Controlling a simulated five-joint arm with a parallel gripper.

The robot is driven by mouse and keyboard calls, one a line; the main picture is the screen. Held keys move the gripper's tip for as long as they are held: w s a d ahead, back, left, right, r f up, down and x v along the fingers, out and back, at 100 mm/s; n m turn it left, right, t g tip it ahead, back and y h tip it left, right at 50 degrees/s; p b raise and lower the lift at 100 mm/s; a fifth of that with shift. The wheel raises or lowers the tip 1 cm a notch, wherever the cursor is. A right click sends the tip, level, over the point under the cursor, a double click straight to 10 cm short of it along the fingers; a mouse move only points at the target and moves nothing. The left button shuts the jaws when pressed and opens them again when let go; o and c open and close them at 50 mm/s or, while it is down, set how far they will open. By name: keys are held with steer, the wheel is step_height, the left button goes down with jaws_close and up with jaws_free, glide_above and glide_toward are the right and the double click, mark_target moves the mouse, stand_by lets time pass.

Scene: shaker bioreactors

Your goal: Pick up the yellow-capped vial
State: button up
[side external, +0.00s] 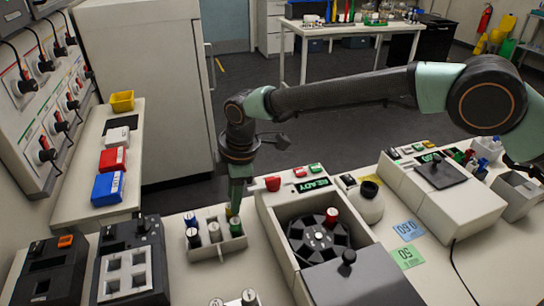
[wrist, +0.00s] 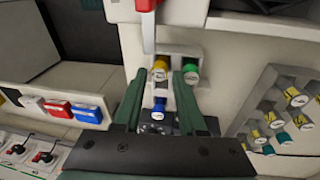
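The yellow-capped vial (wrist: 160,68) stands upright in a small pale rack (wrist: 180,50). In the side view its cap (side external: 229,213) is mostly hidden behind my fingers. My gripper (wrist: 161,76) points down over the rack with its two green fingers apart. The yellow cap lies between the fingertips in the wrist view; I cannot tell whether either finger touches it. A green-capped vial (wrist: 190,70) is just right of the right fingertip, and a blue-capped vial (wrist: 159,105) lies between the fingers nearer the palm. In the side view my gripper (side external: 236,205) is at the rack's back edge.
The shaker (side external: 318,235) with a red-capped vial (side external: 332,216) stands right of the rack (side external: 222,252). A black-and-white block device (side external: 128,265) is to the left. Red (side external: 113,160) and blue (side external: 108,187) bins sit on the back-left shelf. A grey rack (wrist: 285,105) holds several vials.

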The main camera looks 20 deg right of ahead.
steer(key=shift+w+a+f, duration=0.15)
steer(key=shift+f, duration=1)
jaws_close()
step_height(320, 180, up, 20)
stand_by(0.4)
